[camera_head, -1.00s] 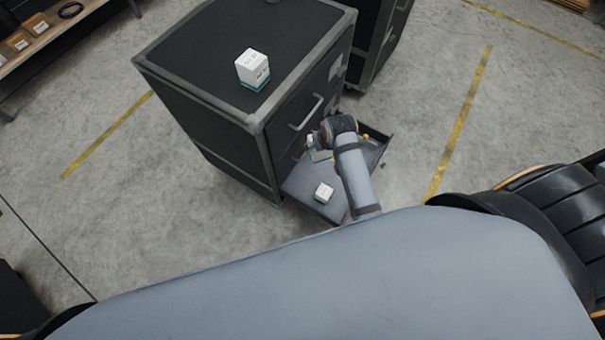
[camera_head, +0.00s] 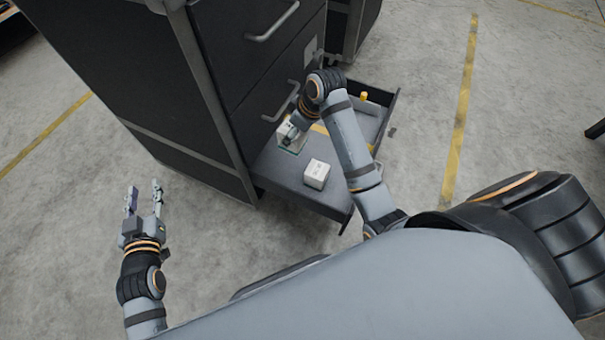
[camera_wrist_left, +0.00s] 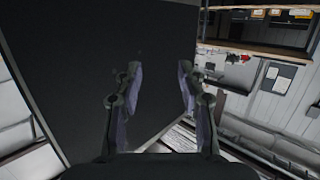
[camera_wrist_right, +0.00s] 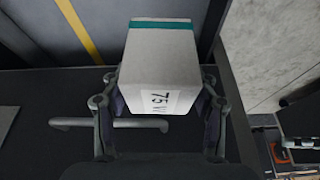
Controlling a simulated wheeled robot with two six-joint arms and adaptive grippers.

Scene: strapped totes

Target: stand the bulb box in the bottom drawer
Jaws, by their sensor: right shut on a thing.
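The bulb box (camera_wrist_right: 163,65), white with a teal band and "75" print, is between the fingers of my right gripper (camera_wrist_right: 160,100), which is shut on it. In the head view the box (camera_head: 291,137) is partly hidden by my right gripper (camera_head: 297,124), inside the open bottom drawer (camera_head: 270,168) near the cabinet front. The teal band is at its lower end. I cannot tell whether it touches the drawer floor. My left gripper (camera_head: 144,190) is open and empty, left of the cabinet; its fingers also show in the left wrist view (camera_wrist_left: 158,90).
A yellow strip (camera_wrist_right: 80,30) crosses the drawer floor, and a yellow object (camera_head: 364,96) is at the far side. The dark cabinet (camera_head: 130,75) has handles (camera_head: 283,104) above the drawer. Floor left is clear.

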